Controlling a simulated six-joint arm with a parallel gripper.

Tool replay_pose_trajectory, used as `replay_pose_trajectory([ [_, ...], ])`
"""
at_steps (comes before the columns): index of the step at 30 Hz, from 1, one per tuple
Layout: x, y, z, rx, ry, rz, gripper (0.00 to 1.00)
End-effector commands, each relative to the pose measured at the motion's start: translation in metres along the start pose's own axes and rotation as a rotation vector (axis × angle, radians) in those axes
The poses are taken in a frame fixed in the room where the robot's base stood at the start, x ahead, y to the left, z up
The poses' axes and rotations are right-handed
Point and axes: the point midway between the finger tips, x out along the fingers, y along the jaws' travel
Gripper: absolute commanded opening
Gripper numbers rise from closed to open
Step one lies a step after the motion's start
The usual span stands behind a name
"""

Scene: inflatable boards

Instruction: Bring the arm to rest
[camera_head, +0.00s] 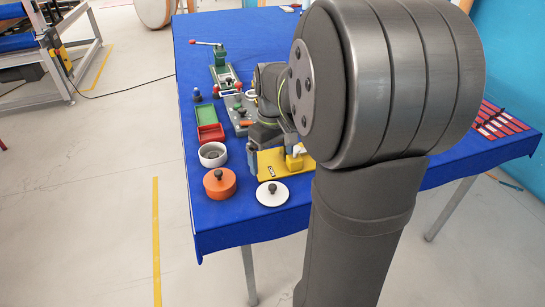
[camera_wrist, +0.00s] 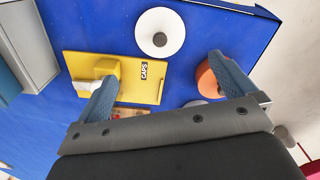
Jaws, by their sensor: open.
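My arm reaches over the blue table (camera_head: 240,225), and its thick grey links hide much of the table's right part in the head view. My gripper (camera_wrist: 162,68) is open and empty in the wrist view, its two blue-grey fingers wide apart. One finger overlaps the yellow board (camera_wrist: 140,68) marked CAPS, the other overlaps the orange round container (camera_wrist: 205,80). Contact cannot be told. In the head view the gripper is partly hidden behind the arm, close to the yellow board (camera_head: 270,163).
A white disc with a dark knob (camera_head: 272,194), an orange lidded container (camera_head: 220,184), a white bowl (camera_head: 212,154), a red tray (camera_head: 210,133) and a green tray (camera_head: 206,115) line the table's left side. A green device with a red-tipped lever (camera_head: 221,74) stands farther back.

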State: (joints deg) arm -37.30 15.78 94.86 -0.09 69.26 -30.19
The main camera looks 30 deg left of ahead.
Motion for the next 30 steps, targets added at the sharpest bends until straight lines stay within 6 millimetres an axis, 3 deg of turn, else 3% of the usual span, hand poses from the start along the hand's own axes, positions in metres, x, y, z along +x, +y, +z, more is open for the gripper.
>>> replay_pose_trajectory([
  [8,0.014,0.0,0.0,0.0,-0.002,-0.001,1.0],
  [26,0.126,0.0,0.001,0.0,-0.003,-0.002,1.0],
  [30,0.104,0.0,-0.001,0.0,0.004,0.002,1.0],
])
